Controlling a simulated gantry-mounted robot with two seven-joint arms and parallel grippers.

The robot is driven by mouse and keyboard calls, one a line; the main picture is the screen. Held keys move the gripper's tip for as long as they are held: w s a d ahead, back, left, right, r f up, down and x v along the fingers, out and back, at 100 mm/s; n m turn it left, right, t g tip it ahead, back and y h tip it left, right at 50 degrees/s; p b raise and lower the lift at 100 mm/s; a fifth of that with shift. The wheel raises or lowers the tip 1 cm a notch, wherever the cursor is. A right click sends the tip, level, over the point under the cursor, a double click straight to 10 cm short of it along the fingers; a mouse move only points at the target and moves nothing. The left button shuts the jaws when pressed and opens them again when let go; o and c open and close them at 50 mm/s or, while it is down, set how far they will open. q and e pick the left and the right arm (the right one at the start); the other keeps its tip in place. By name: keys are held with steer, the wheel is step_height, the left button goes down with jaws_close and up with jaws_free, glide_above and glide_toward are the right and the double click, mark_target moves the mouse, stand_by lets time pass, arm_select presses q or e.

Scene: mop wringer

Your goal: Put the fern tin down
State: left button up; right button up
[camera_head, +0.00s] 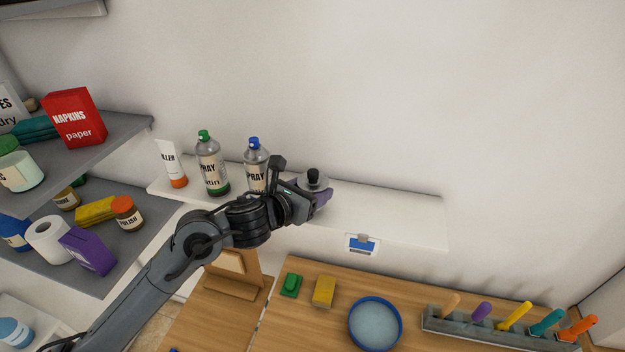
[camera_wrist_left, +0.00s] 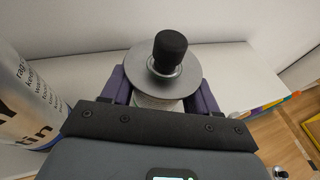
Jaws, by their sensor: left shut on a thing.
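My left gripper (camera_head: 314,190) is shut on a tin with a black cap (camera_head: 313,176) and a round silver top, taken to be the fern tin. In the left wrist view the tin (camera_wrist_left: 152,70) stands between the two purple fingers, its cap up. The gripper and the front cover hide most of its body, so its label and colour do not show. The tin is over the white wall shelf (camera_head: 390,215), to the right of the spray cans. I cannot tell whether its base touches the shelf. My right gripper is not in view.
A blue-capped spray can (camera_head: 256,165), a green-capped spray can (camera_head: 211,166) and a white tube (camera_head: 172,163) stand left of the gripper. The shelf's right part is clear. A wooden worktop (camera_head: 300,335) lies below.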

arm_select(q)
steer(key=shift+f, duration=0.75)
steer(key=shift+f, duration=0.2)
steer(key=o, duration=1.4)
steer(key=shift+o, duration=0.2)
steer(key=shift+r, duration=0.1)
